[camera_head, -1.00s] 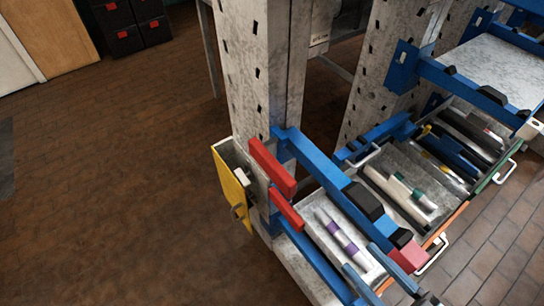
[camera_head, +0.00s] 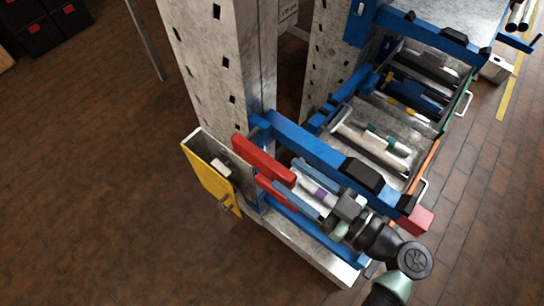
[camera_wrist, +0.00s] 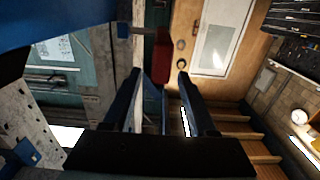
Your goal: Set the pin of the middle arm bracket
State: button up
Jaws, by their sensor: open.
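A blue arm (camera_head: 310,150) runs out from a perforated grey post (camera_head: 215,70). A red bar (camera_head: 263,160) sits at its post end, with a second red bar below. I cannot make out a separate pin. My gripper (camera_head: 279,171) is open beside the red bars, below the blue arm. Its fingers point toward the post. In the wrist view my gripper (camera_wrist: 160,73) shows an empty gap, with a red piece (camera_wrist: 163,48) at or beyond the fingertips. I cannot tell whether it touches.
A yellow plate (camera_head: 208,182) with a small knob is on the post's left side. A white rod with a purple band (camera_head: 319,193) lies behind my fingers. Trays with tools (camera_head: 375,145) fill the right.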

aim_at(273, 163)
jog(key=x, duration=0.5)
jog(key=shift+w+a+p, duration=0.15)
jog(key=shift+a+p, duration=0.05)
jog(key=shift+p, duration=0.1)
grip_shut()
dwell(1.1)
